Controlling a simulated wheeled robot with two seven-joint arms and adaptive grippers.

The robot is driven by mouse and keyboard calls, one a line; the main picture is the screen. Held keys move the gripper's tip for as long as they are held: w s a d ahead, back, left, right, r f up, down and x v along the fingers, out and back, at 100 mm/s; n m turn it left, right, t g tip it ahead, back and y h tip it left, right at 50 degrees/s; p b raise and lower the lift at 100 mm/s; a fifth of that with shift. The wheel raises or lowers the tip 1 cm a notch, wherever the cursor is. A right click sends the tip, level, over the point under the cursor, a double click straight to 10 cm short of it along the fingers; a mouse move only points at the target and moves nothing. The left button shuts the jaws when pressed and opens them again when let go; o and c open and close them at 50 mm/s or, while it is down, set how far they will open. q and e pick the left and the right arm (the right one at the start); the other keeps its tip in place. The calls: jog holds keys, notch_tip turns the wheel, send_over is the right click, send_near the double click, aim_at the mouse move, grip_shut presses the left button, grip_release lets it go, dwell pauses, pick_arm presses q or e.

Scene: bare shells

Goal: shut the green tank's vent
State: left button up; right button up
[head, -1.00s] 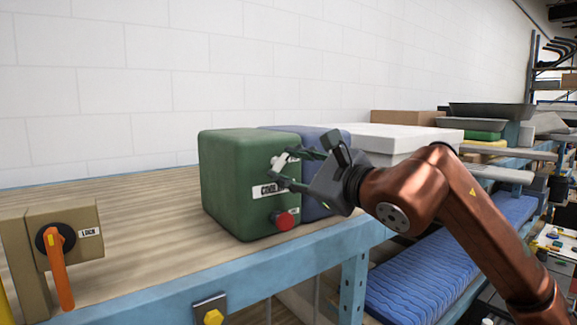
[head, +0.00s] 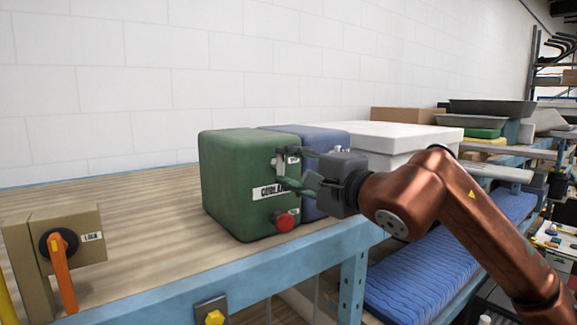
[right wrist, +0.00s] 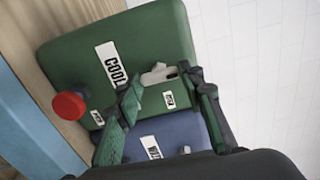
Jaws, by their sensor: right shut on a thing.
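The green tank (head: 228,180) stands on the wooden bench, with a partly hidden label beginning "COOL" on its front. Its pale vent lever (right wrist: 158,74) is at the upper right of that front, beside a small label. In the head view the lever is upright and mostly behind my fingers. My right gripper (head: 284,168) is shut on the vent lever, with one finger on either side; its fingers also show in the right wrist view (right wrist: 164,96). A red knob (head: 284,221) sits low on the tank's front. My left gripper is not in view.
A blue tank (head: 315,207) stands right beside the green one. A tan box (head: 85,222) with an orange handle (head: 63,272) is at the front left. A white box (head: 395,141) is behind my right arm. The bench between the tan box and the tank is clear.

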dwell(0.6)
jog(key=o, duration=1.2)
jog(key=shift+c, duration=0.2)
jog(key=v, duration=1.2)
